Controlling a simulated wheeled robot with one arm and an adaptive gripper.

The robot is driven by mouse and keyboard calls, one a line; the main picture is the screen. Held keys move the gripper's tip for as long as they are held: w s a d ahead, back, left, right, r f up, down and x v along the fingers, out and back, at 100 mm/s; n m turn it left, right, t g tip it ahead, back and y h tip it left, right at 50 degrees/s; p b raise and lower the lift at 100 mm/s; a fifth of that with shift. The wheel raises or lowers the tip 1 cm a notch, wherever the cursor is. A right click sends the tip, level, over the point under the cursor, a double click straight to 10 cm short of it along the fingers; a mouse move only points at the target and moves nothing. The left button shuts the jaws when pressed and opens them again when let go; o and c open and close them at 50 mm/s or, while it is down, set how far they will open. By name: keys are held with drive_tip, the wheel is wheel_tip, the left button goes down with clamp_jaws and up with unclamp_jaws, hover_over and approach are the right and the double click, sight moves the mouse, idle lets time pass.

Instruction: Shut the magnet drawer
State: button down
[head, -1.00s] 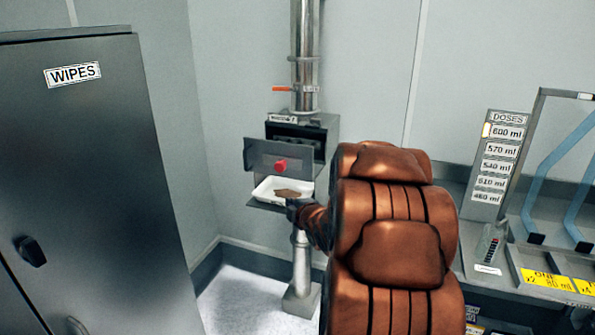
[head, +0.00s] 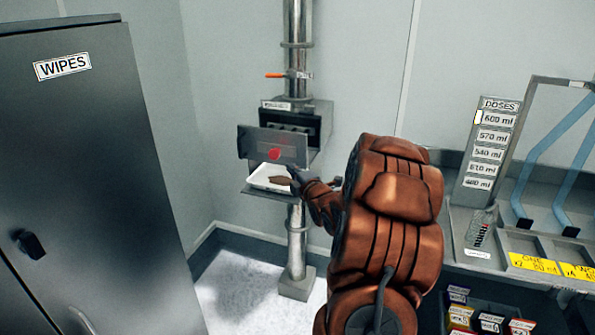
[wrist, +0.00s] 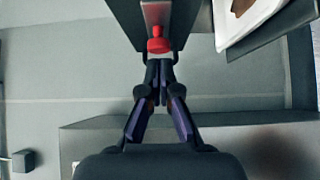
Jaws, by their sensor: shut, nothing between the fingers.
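The magnet drawer (head: 250,142) is a grey front plate with a red knob (head: 274,154). It stands out from its dark housing (head: 318,120), with an open gap behind the plate. My gripper (head: 293,172) is just below and right of the knob in the head view, partly hidden by its own arm. In the wrist view my gripper (wrist: 158,72) is shut and empty. Its fingertips point at the red knob (wrist: 158,45) and are very close to it; I cannot tell if they touch.
A white tray (head: 258,180) with brown powder sits on a shelf under the drawer. An orange-handled valve (head: 275,75) is on the pipe above. A dark WIPES cabinet (head: 80,170) stands left, a DOSES board (head: 490,150) and counter right.

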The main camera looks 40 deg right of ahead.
sight(287, 152)
drive_tip(key=shift+w+d+p, duration=0.95)
drive_tip(key=shift+w+d, duration=0.3)
drive_tip(key=shift+w, duration=0.3)
drive_tip(key=shift+w+d+p, duration=0.9)
drive_tip(key=shift+w+d, duration=0.35)
drive_tip(key=shift+w, duration=0.3)
drive_tip(key=shift+d, duration=0.1)
